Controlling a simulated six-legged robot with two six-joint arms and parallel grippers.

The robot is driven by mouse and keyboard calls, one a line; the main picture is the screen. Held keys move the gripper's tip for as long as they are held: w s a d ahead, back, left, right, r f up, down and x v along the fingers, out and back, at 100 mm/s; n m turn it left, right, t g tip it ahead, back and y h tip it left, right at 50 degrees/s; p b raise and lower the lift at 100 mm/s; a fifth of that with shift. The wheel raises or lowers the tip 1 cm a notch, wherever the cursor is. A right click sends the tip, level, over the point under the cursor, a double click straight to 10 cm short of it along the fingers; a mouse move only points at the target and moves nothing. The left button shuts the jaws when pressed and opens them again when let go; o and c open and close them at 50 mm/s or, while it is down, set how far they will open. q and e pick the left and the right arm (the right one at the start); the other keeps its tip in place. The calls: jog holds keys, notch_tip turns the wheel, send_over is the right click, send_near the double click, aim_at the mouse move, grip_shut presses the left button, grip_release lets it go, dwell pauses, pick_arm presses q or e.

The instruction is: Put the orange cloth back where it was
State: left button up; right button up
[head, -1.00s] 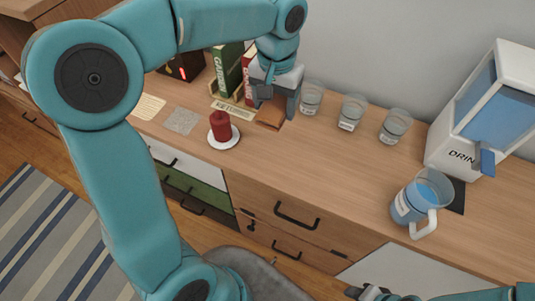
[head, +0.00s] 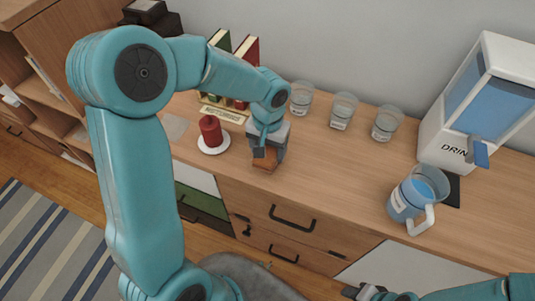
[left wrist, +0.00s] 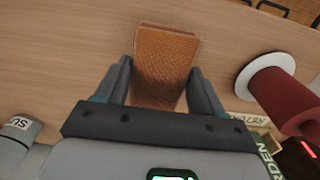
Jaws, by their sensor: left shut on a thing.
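The orange cloth (head: 264,166), a folded brown-orange piece, is between the fingers of my left gripper (head: 267,154). In the left wrist view the cloth (left wrist: 164,68) shows between the two dark fingers (left wrist: 162,88), its far end sticking out past them. The left gripper is shut on it, pointing down over the front part of the wooden cabinet top (head: 330,165), right of the red candle. I cannot tell whether the cloth touches the wood. My right gripper (head: 362,293) shows only small at the bottom edge; its jaws are unclear.
A red candle (head: 210,131) stands on a white saucer (head: 213,149). Books (head: 242,62) in a lettered holder (head: 223,112) stand behind. Several glasses (head: 343,109) line the back. A blue pitcher (head: 411,196) and drink dispenser (head: 480,110) stand right. The top between gripper and pitcher is clear.

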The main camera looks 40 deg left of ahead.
aim_at(268, 150)
pick_arm(q)
jog(key=shift+f, duration=1.45)
jog(key=shift+f, duration=0.1)
jog(key=shift+f+b, duration=0.15)
jog(key=shift+b, duration=0.15)
jog(key=o, duration=0.9)
jog(key=shift+o, duration=0.2)
notch_tip(268, 150, up, 13)
jog(key=shift+f+p, duration=0.2)
jog(key=shift+p, duration=0.3)
jog(key=shift+s+f, duration=0.1)
